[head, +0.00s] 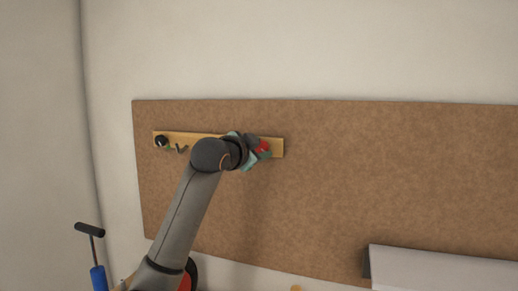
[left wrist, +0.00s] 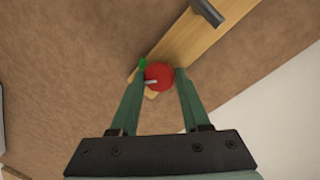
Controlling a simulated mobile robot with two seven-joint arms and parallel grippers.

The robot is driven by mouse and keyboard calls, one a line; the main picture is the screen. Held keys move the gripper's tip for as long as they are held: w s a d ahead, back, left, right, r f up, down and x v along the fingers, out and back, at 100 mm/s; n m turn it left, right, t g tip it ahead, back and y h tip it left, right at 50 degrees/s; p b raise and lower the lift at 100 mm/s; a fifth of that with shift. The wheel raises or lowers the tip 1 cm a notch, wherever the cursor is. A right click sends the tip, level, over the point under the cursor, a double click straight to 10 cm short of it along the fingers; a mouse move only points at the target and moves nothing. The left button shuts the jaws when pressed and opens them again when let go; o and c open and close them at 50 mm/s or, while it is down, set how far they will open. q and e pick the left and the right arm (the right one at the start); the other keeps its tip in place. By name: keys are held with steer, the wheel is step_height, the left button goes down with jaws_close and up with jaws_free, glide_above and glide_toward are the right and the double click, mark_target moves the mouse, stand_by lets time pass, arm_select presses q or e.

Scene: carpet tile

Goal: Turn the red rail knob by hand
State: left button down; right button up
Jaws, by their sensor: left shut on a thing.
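The red knob (head: 264,146) sits near the right end of a yellow wooden rail (head: 277,148) on a brown board. In the left wrist view the red knob (left wrist: 158,76) is round, with a pale pointer mark on it and a green mark at its upper left. My left gripper (head: 255,150) is at the knob, its teal fingers on either side. In the left wrist view the left gripper (left wrist: 160,80) is shut on the knob. My wrist hides part of the rail in the head view. My right gripper is not in view.
A black knob (head: 161,141) and a dark hook (head: 181,149) are on the rail's left part. The brown board (head: 400,180) is mostly bare. A white panel (head: 440,268) juts out at lower right. A blue pump-like thing with a black handle (head: 97,276) stands at lower left.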

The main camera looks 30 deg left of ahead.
arm_select(q)
steer(key=shift+m+y, duration=0.4)
steer(key=shift+m, duration=1.3)
steer(key=shift+d, duration=0.1)
steer(key=shift+c, duration=1.9)
jaws_free()
steer(key=shift+s+d+b, duration=0.1)
steer(key=shift+s+b, duration=0.2)
steer(key=shift+s, duration=0.25)
steer(key=b+v, duration=0.2)
steer(key=v, duration=0.9)
steer(key=shift+s+r+b, duration=0.2)
steer(key=shift+r+b, duration=0.05)
steer(key=shift+b, duration=0.05)
